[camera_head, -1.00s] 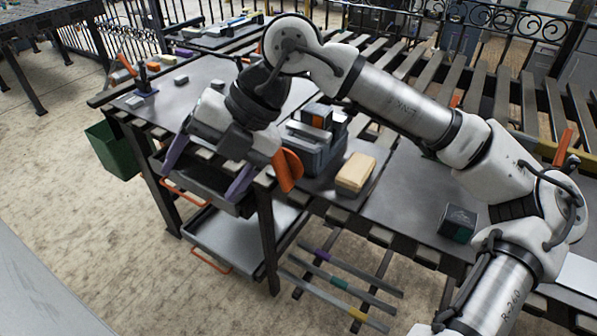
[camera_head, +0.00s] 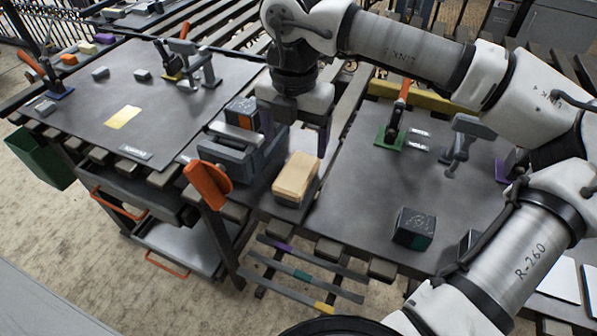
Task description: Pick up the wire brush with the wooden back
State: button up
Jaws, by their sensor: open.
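A block with a pale wooden top (camera_head: 296,176) and a darker underside, which looks like the wire brush, lies on the front part of the bench, right of a grey tool carrier. Its bristles cannot be made out. My gripper (camera_head: 296,138) points down just behind the block in the picture. Its two purple-lined fingers are apart, with nothing visible between them. It appears to be above the bench and not touching the block, but its exact height is unclear.
A dark box (camera_head: 413,228) and a green-based clamp (camera_head: 389,138) stand to the right. Bare bench top (camera_head: 350,205) lies between block and box.

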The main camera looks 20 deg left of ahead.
aim_at(297, 170)
notch_tip(297, 170, down, 4)
jog(key=shift+f, duration=0.1)
jog(key=shift+d+f+p, duration=0.15)
jog(key=shift+f+p, duration=0.95)
jog(key=shift+f, duration=1.55)
jog(key=c, duration=1.2)
